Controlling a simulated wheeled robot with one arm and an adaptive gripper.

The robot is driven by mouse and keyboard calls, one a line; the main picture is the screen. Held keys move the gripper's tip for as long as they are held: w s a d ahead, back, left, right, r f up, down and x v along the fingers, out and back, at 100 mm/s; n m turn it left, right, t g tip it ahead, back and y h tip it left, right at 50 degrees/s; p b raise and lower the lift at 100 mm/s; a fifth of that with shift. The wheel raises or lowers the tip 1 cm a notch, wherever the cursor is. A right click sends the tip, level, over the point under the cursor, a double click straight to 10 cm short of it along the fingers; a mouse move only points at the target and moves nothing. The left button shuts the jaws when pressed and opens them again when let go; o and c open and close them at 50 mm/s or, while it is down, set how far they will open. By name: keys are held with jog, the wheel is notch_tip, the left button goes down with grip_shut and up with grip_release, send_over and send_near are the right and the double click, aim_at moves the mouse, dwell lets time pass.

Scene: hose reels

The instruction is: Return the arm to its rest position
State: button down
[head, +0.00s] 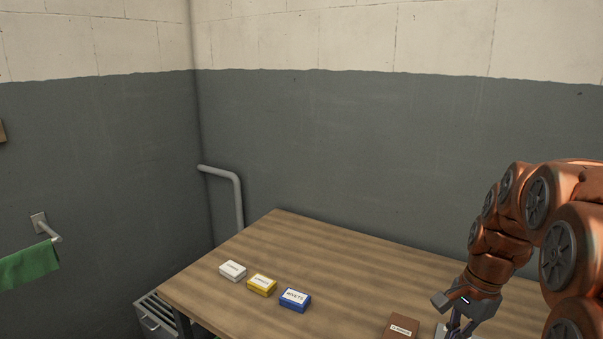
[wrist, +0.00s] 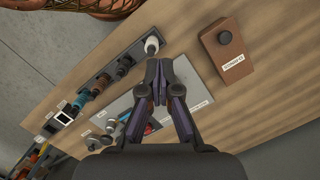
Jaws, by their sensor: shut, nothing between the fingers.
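My orange arm reaches in from the right in the head view, bent down over the wooden table (head: 330,250). My gripper (head: 455,328) is low over the table's front right part, partly cut off by the frame's bottom edge. In the wrist view my gripper (wrist: 158,98) is shut, its fingertips together and empty. It is above a grey plate (wrist: 118,100) on the table, close to a white-topped piece (wrist: 152,46) at the end of a dark rack (wrist: 115,68). I cannot tell whether the fingertips touch anything.
White (head: 232,270), yellow (head: 262,284) and blue (head: 295,299) boxes lie farther left. The table's back middle is clear. Walls stand behind.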

jog(key=s+a+f+n+h, duration=0.1)
jog(key=s+a+n, duration=0.6)
jog(key=s, duration=0.3)
jog(key=s+a+f+n+g+h, duration=0.1)
jog(key=s+a+n, duration=0.6)
jog(key=s, duration=0.3)
jog(key=shift+f, duration=0.25)
jog(key=shift+a, duration=0.1)
